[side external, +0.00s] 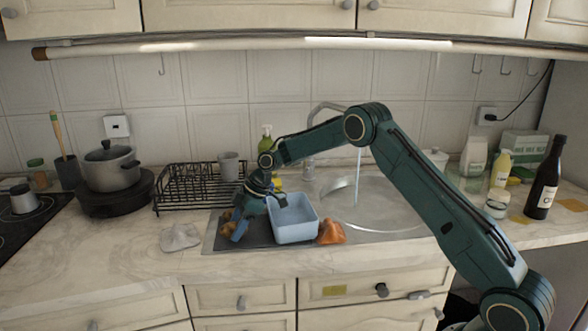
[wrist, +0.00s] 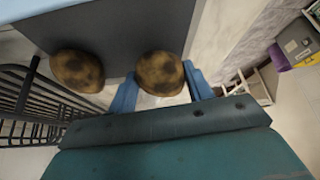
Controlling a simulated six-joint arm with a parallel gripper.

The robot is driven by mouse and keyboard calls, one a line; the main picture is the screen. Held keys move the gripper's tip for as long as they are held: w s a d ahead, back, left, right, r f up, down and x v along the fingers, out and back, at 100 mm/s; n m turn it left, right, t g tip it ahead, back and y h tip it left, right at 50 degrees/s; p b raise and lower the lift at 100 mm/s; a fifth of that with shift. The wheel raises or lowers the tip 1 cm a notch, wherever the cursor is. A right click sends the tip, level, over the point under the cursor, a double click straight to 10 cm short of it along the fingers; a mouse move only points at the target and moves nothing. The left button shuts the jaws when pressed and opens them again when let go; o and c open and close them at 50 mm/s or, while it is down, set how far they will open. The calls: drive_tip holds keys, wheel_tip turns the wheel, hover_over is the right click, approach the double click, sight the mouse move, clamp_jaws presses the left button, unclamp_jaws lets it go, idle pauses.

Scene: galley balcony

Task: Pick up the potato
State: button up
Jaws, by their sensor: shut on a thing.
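Two brown, mottled potatoes show in the wrist view. One potato (wrist: 160,73) sits between the blue fingers of my gripper (wrist: 161,88), which is shut on it. The other potato (wrist: 77,71) lies to its left, apart from the fingers, on the dark grey mat (wrist: 110,25). In the side view, my gripper (side external: 238,229) points down low over the mat's left part, with brown potato skin (side external: 227,229) showing beside the fingers. I cannot tell there which potato it is, or whether the held one is clear of the mat.
A pale blue tub (side external: 293,233) stands just right of my gripper, with an orange item (side external: 331,233) beyond it. A black dish rack (side external: 185,190) is behind to the left. A grey cloth (side external: 180,238) lies left of the mat. The sink (side external: 385,205) is to the right.

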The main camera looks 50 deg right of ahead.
wheel_tip(320, 180, up, 18)
idle(0.6)
drive_tip(key=shift+d+r, duration=0.1)
drive_tip(key=shift+r, duration=0.05)
idle(0.6)
drive_tip(key=shift+d, duration=0.1)
